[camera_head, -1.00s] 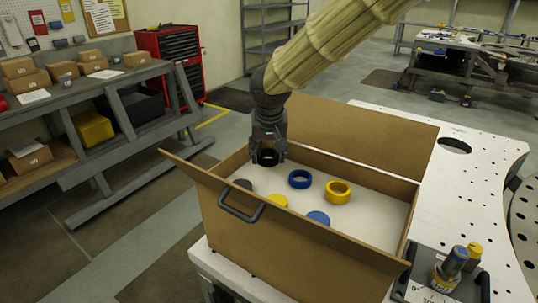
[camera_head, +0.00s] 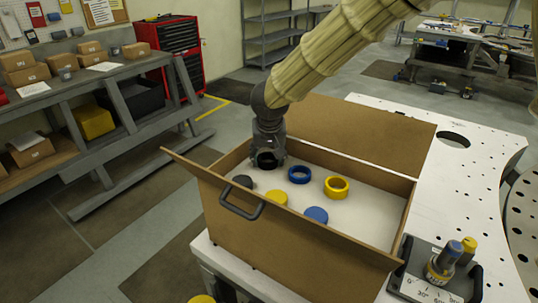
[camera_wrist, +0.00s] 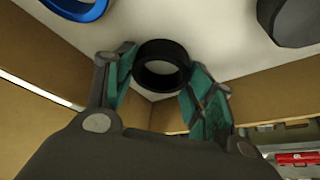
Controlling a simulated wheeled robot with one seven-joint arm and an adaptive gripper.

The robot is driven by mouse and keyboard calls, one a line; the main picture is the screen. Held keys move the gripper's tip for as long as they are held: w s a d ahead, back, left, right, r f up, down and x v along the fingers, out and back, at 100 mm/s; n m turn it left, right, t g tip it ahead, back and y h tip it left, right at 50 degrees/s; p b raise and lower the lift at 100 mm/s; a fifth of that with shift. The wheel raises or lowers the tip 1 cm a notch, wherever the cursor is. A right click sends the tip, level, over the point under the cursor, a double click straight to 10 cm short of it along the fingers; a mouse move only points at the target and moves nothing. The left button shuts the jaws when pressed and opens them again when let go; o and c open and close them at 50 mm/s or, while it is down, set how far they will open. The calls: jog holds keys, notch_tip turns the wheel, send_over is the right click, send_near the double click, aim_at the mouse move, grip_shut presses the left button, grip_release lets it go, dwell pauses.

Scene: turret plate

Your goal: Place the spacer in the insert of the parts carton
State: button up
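The spacer looks to be the black ring (camera_head: 266,161), at the far left corner inside the open cardboard parts carton (camera_head: 290,243). My gripper (camera_wrist: 162,78) reaches down into that corner. Its green-padded fingers are on either side of the ring (camera_wrist: 162,53) and appear to touch it, so it looks shut on it. The ring is upright with its hole showing, at or just above the white insert (camera_head: 357,224). I cannot tell whether it is fully seated.
The insert also holds a blue ring (camera_head: 299,174), a yellow ring (camera_head: 336,187), a dark grey piece (camera_head: 243,181), a yellow piece (camera_head: 277,197) and a blue piece (camera_head: 316,214). Carton walls and raised flaps surround my gripper. A dial block (camera_head: 438,273) stands right of the carton.

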jog(key=o, duration=0.3)
jog(key=shift+r, duration=0.15)
jog(key=b+v, duration=0.3)
jog(key=v, duration=0.8)
jog(key=shift+s+r, duration=0.15)
jog(key=shift+r, duration=0.25)
